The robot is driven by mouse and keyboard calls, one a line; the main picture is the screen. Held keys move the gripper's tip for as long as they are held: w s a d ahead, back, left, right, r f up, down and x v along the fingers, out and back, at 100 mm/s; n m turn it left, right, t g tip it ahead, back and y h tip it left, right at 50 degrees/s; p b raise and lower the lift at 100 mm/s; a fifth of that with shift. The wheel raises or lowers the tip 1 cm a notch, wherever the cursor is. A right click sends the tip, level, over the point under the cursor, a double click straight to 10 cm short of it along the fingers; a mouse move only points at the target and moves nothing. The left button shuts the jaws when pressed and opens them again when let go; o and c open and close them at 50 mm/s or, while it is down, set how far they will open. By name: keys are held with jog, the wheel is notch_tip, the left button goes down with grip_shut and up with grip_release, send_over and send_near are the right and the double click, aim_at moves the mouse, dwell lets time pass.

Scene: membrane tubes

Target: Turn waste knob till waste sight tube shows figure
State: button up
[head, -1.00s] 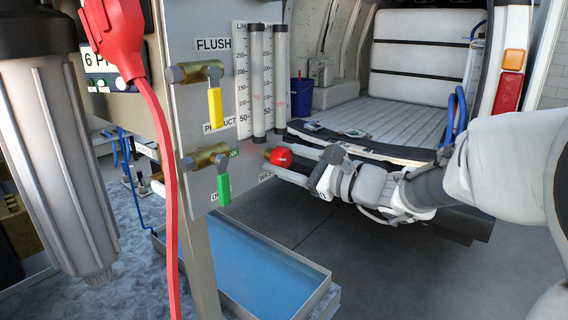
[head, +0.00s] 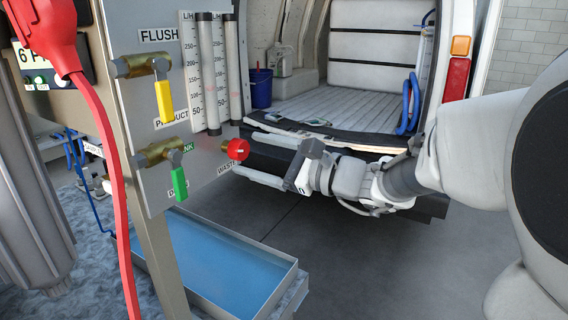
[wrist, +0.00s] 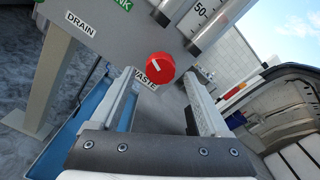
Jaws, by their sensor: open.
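The red waste knob (head: 238,149) sticks out from the lower right of the grey panel. In the wrist view the red knob (wrist: 160,66) shows a white pointer line, with the WASTE label (wrist: 146,80) below it. My gripper (head: 240,162) is open, its two long fingers reaching toward the knob. In the wrist view the fingers (wrist: 160,82) lie to either side below the knob, which looks just beyond the tips. Two sight tubes (head: 232,68) stand upright beside a printed scale (head: 191,75); any float reading is too small to tell.
A yellow-handled valve (head: 164,100) and a green-handled valve (head: 179,183) sit on the panel left of the knob. A red cable (head: 110,160) hangs in front. A tray of blue water (head: 200,255) lies below. An open van (head: 370,80) stands behind.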

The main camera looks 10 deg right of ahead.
jog(key=v, duration=1.3)
jog(key=shift+s+d, duration=0.2)
jog(key=shift+d, duration=0.05)
